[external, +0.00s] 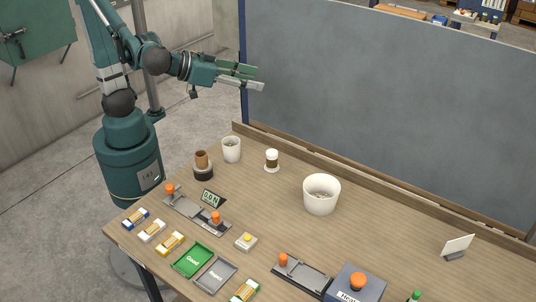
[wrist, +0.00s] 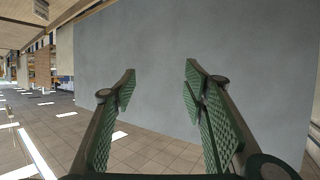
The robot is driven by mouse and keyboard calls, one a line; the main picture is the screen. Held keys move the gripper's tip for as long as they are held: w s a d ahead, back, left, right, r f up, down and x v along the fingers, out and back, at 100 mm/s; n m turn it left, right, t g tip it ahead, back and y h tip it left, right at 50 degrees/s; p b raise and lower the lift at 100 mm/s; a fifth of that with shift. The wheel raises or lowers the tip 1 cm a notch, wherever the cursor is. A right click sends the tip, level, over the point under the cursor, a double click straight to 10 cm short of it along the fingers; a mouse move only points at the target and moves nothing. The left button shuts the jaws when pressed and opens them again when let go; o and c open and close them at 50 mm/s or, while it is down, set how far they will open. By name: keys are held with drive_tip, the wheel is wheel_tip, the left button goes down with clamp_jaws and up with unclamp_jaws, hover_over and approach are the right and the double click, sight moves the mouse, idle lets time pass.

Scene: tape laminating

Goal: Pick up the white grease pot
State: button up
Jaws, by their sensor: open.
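My gripper (external: 258,78) is open and empty, held high above the table's back left corner in the external view. In the wrist view its two green padded fingers (wrist: 160,80) are spread apart, with only the grey board and floor beyond them. No label shows which thing is the white grease pot. White candidates are a small cup (external: 231,150) at the back left, a white-topped jar with a brown band (external: 272,160) to its right, and a low white block with a yellow top (external: 246,242) nearer the front. My gripper is well above and apart from all of them.
A large white bucket (external: 321,196) stands mid-table. A brown cylinder (external: 202,160) sits on a dark base. Green (external: 193,260) and grey (external: 216,275) trays, small boxes and orange-knobbed fixtures (external: 197,210) fill the front. A tall grey board (external: 390,110) rises behind the table.

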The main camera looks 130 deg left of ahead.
approach(271, 152)
drive_tip(key=x, duration=0.2)
drive_tip(key=shift+a, duration=0.45)
drive_tip(key=shift+s, duration=0.1)
drive_tip(key=shift+f, duration=0.1)
drive_tip(key=shift+b+x, duration=0.3)
drive_tip(key=shift+x, duration=1.05)
drive_tip(key=shift+b+x, duration=0.8)
drive_tip(key=shift+x, duration=1.75)
drive_tip(key=shift+d, duration=0.1)
drive_tip(key=shift+c, duration=0.5)
drive_tip(key=c, duration=0.9)
